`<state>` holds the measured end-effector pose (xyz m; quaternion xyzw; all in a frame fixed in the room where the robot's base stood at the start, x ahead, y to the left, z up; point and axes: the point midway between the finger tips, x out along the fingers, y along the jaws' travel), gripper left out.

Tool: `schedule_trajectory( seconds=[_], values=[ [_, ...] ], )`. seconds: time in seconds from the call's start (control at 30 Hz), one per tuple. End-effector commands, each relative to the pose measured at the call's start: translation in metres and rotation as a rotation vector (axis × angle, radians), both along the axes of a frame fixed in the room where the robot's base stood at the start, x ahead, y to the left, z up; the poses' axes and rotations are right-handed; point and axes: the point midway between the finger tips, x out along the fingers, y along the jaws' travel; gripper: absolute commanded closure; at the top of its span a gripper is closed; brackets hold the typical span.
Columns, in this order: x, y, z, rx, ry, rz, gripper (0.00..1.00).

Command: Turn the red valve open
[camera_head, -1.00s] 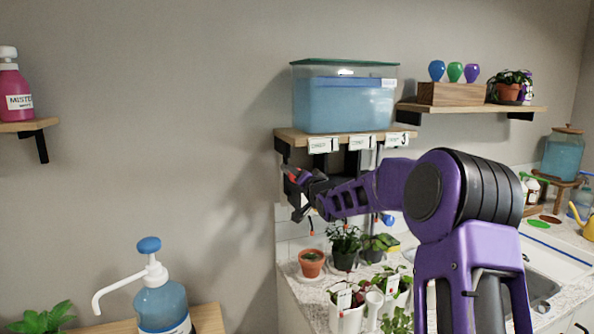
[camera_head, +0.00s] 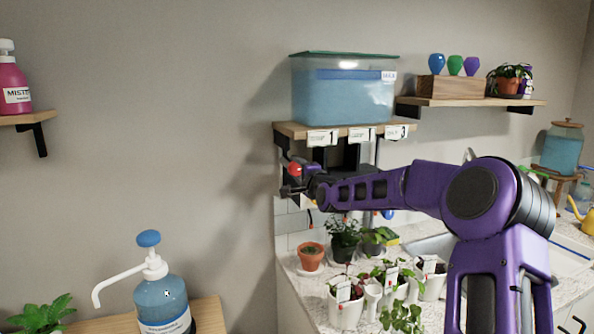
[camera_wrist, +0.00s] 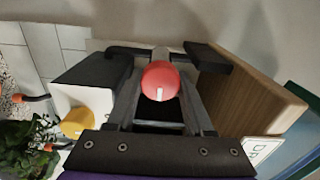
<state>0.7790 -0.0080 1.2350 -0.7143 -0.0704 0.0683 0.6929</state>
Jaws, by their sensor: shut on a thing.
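The red valve (camera_wrist: 161,77) is a round knob with a white mark, under the left end of the tank shelf. In the wrist view it sits between the fingers of my gripper (camera_wrist: 165,66), and the white mark points toward the picture's bottom. My gripper is shut on the red valve. In the head view the red valve (camera_head: 294,169) shows just above the dark fingers of my gripper (camera_head: 292,183). A yellow knob (camera_wrist: 77,122) is beside it in the wrist view. A blue water tank (camera_head: 343,92) stands above on the shelf.
The wooden tank shelf (camera_head: 292,129) with numbered tags is close above my gripper. Several potted plants, including a terracotta pot (camera_head: 311,256), stand on the counter below. A pump bottle (camera_head: 162,301) is at the lower left. The wall between is clear.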

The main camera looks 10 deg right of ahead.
Motion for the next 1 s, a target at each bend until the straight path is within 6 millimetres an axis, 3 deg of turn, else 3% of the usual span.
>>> schedule_trajectory(
  seconds=[0.63, 0.67, 0.8, 1.0],
  values=[
    [0.0001, 0.0, -0.0003, 0.047, 0.009, 0.0, 1.0],
    [0.0001, 0.0, -0.0003, 0.047, 0.009, 0.0, 0.43],
    [0.0001, 0.0, -0.0003, 0.046, 0.009, 0.0, 0.2],
    [0.0001, 0.0, -0.0003, 0.045, 0.009, 0.0, 0.2]
  ],
)
